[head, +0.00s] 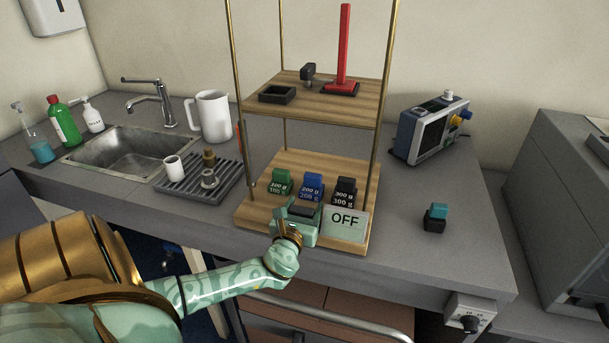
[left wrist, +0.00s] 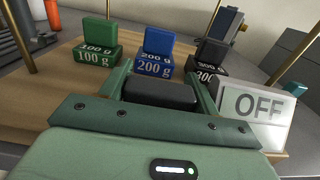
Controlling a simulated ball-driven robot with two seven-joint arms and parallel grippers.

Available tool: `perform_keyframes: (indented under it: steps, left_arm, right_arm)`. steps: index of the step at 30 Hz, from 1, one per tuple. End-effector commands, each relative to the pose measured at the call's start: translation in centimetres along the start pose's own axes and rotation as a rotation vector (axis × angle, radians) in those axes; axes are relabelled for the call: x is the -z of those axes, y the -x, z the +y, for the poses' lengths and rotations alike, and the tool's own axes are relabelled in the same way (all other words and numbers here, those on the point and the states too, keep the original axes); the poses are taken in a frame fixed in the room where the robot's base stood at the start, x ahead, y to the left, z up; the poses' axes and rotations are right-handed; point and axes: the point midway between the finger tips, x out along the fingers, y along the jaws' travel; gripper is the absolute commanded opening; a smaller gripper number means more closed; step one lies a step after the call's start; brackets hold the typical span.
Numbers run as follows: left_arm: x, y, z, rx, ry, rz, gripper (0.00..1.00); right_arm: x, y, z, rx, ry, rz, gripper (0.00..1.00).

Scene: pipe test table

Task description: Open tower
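The tower is a wooden two-shelf stand with brass posts; its lower board (head: 245,213) rests on the grey counter. A green 100 g weight (head: 280,182), a blue 200 g weight (head: 312,186) and a black 300 g weight (head: 345,190) stand in a row on it. An OFF panel (head: 345,222) sits at the front right. My left gripper (head: 304,207) is at the front of the board. A dark block (left wrist: 160,92) lies between its fingers, which border both sides; whether they press on it is unclear. My right gripper is not in view.
The upper shelf (head: 350,109) holds a red post (head: 344,50) and a small black tray (head: 277,95). A meter (head: 431,128) stands behind right. A teal-topped black block (head: 435,218) is on the counter right. A sink, white jug (head: 210,117) and drying rack are left.

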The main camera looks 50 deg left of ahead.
Motion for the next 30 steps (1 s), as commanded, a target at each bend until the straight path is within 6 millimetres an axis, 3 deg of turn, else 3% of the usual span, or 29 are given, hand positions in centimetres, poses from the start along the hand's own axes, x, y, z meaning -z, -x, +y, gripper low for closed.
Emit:
perform_keyframes:
  steps: [9,13,17,24,30]
  left_arm:
    - [0.0,0.0,0.0,0.000,0.000,-0.001,0.68]
    - [0.0,1.1,0.0,0.000,0.000,0.001,0.68]
    - [0.0,3.9,0.0,0.001,0.001,0.003,0.68]
    - [0.0,10.5,0.0,-0.001,0.001,0.004,0.68]
    - [0.1,14.6,0.0,0.000,0.000,0.003,0.68]
  right_arm:
    - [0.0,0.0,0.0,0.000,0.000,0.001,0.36]
    - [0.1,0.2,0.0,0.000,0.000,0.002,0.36]
    - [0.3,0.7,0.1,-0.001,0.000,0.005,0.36]
    - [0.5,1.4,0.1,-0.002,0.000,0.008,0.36]
    - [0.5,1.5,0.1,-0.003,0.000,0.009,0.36]
